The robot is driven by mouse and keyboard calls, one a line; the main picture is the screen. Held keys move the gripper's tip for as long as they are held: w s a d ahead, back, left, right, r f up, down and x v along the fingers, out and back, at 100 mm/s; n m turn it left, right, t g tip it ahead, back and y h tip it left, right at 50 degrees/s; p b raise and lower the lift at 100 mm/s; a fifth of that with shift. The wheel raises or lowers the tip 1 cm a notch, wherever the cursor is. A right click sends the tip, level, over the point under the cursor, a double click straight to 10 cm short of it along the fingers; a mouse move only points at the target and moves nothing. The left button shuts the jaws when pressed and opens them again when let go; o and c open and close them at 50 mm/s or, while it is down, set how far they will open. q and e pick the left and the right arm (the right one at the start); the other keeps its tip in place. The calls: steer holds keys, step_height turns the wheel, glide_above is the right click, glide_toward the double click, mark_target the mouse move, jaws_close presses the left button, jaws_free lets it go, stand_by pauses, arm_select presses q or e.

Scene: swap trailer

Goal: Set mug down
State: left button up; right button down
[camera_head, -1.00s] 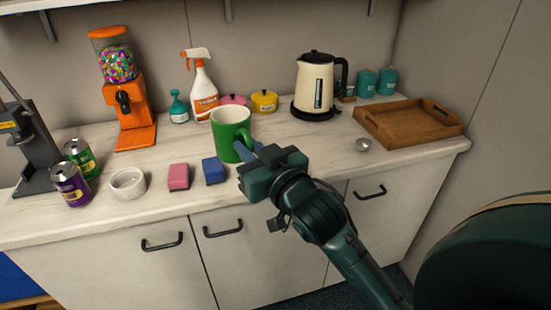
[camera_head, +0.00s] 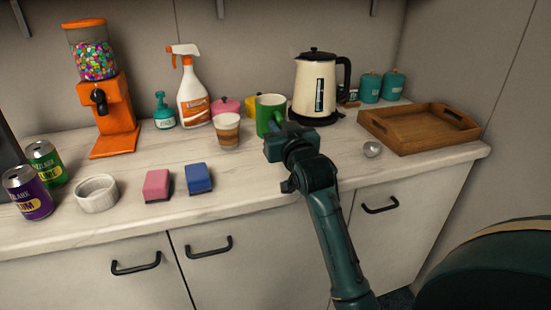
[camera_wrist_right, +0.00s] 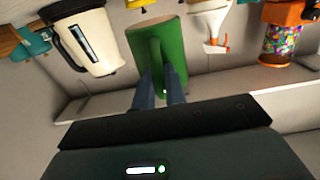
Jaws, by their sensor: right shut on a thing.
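I cannot tell whether the mug's base touches the counter (camera_head: 240,182). My left gripper is not in view.
A layered cup (camera_head: 227,131) stands just left of the mug. A pink pot (camera_head: 226,105) and yellow pot (camera_head: 254,104) are behind. The kettle (camera_head: 316,88) is to the right, with a metal ball (camera_head: 372,149) and wooden tray (camera_head: 420,128) beyond. Sponges (camera_head: 198,178) lie front left.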

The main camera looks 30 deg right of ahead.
arm_select(q)
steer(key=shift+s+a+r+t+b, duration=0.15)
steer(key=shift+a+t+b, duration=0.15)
steer(key=shift+b, duration=0.15)
arm_select(e)
steer(key=shift+s+f, duration=0.1)
steer(key=shift+f, duration=3.5)
steer(key=shift+f, duration=0.1)
steer(key=c, duration=1.5)
jaws_free()
steer(key=shift+f, duration=0.1)
steer(key=shift+o, duration=0.2)
